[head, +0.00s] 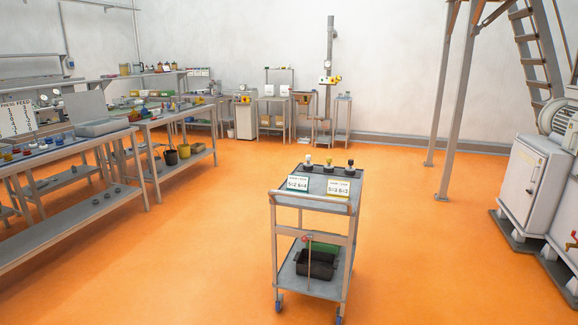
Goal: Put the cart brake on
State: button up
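A grey cart (283,196) stands on the orange floor a little right of the middle in the head view. Its lower shelf (325,287) holds a dark bin (314,263) and a green thing behind it. A thin upright rod (309,270) with a small red end (307,239) shows at the cart's near end, in front of the bin; it may be the brake lever, but I cannot tell its setting. Blue casters (280,307) show at the near corners, one partly cut by the frame's bottom edge. My gripper is not in view.
The cart's top carries two cards (298,184) and several small knobbed items (308,162). Long benches (75,215) with parts stand at left. A white cabinet (535,185) stands at right, near steel stair legs (455,100). The floor around the cart is clear.

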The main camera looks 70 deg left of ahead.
aim_at(305, 238)
jog(key=u, duration=1.85)
